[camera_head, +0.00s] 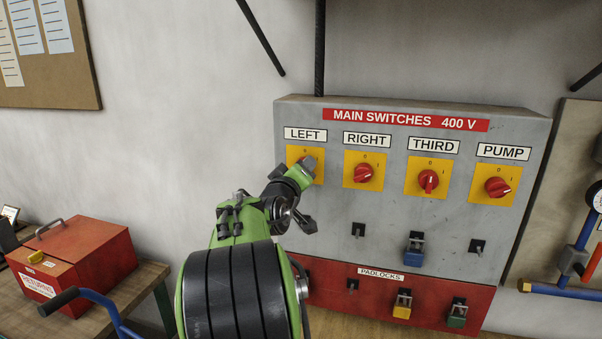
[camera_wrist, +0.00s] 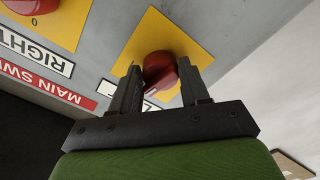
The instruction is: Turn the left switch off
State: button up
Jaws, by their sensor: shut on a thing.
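The left switch is a red knob on a yellow plate (camera_head: 293,153) under the LEFT label (camera_head: 305,134) on the grey switch panel (camera_head: 385,210). In the head view my gripper (camera_head: 308,164) is at this plate and hides most of the knob. In the wrist view the red knob (camera_wrist: 160,72) sits between the two dark fingers of my gripper (camera_wrist: 162,85), on its yellow plate (camera_wrist: 150,33). The fingers are shut on the knob. The knob's exact angle is hard to tell.
The right switch (camera_head: 363,173), third switch (camera_head: 428,181) and pump switch (camera_head: 497,187) sit in a row to the right. Padlocks hang below, including a blue one (camera_head: 414,258). A red box (camera_head: 75,262) stands on the bench at left.

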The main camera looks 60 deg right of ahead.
jog(key=shift+f+n, duration=0.1)
jog(key=shift+n, duration=1.1)
jog(key=o, duration=1)
jog(key=s+a+b, duration=0.2)
jog(key=a+b, duration=0.1)
jog(key=a, duration=1.2)
jog(key=shift+s+a, duration=0.25)
jog(key=shift+a, duration=0.05)
